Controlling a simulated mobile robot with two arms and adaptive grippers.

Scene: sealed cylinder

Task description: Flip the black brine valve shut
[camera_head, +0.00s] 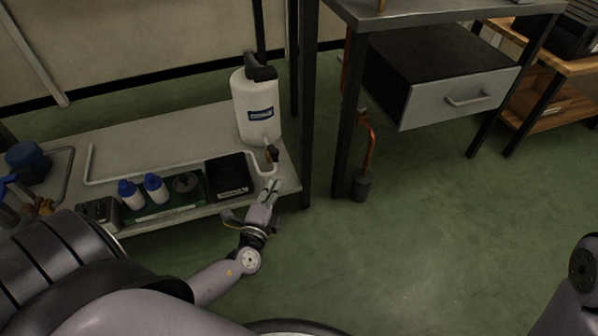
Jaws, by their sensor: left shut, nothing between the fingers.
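A white jug (257,108) with a black top and a dark label stands near the right end of the low shelf. A small black valve (271,154) sits at the foot of the jug, on its spout. My left gripper (271,186) is shut and empty, at the shelf's front edge, a little below and in front of the valve. A small gap shows between the fingertips and the valve. Which way the valve handle is turned is too small to tell. My right gripper is out of view; only part of my right arm shows at the right edge.
On the low shelf (130,140) stand a black box (229,175), two blue-capped bottles (155,188) on a green tray and a blue-lidded item (27,154). A dark table post (307,110) rises just right of the jug. The green floor (430,220) on the right is clear.

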